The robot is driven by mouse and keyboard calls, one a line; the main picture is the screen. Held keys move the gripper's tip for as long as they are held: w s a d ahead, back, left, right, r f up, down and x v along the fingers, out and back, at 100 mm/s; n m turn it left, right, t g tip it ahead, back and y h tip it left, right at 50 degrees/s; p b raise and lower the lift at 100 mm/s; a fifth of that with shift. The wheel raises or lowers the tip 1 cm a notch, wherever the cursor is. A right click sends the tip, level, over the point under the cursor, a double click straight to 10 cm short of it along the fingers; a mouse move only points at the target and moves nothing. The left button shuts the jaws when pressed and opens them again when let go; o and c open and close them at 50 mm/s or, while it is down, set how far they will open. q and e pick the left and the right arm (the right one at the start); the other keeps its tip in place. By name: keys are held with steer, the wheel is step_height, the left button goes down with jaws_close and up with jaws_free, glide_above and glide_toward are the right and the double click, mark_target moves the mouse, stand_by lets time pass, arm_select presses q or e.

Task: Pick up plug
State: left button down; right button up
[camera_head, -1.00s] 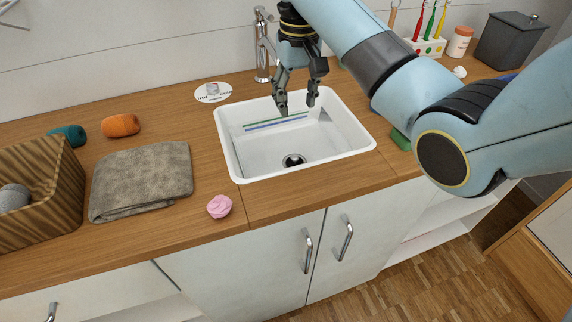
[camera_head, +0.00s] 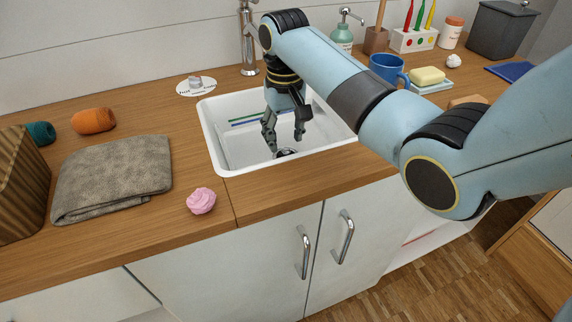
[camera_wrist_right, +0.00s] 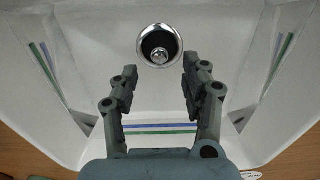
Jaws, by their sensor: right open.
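The plug (camera_wrist_right: 159,57) shows in the right wrist view as a small silver knob in the dark centre of the chrome drain ring (camera_wrist_right: 177,37). In the head view the drain (camera_head: 285,154) is partly hidden behind my fingers. My right gripper (camera_head: 284,144) is down inside the white sink (camera_head: 222,160), above the drain. In the right wrist view its two fingers (camera_wrist_right: 158,68) are apart and empty, one on each side below the ring. The knob lies between and just beyond the fingertips. My left gripper is not in view.
The sink walls surround my right gripper. The tap (camera_head: 248,40) stands behind the sink. A pink object (camera_head: 201,201) and a grey towel (camera_head: 112,178) lie to the left. A blue mug (camera_head: 386,68) and yellow soap (camera_head: 428,75) stand to the right.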

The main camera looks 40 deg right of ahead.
mark_target(286, 152)
steer(key=f, duration=0.4)
steer(key=shift+s+a+b, duration=0.1)
steer(key=shift+s+b, duration=0.25)
steer(key=shift+s, duration=0.05)
steer(key=shift+f, duration=0.55)
jaws_close()
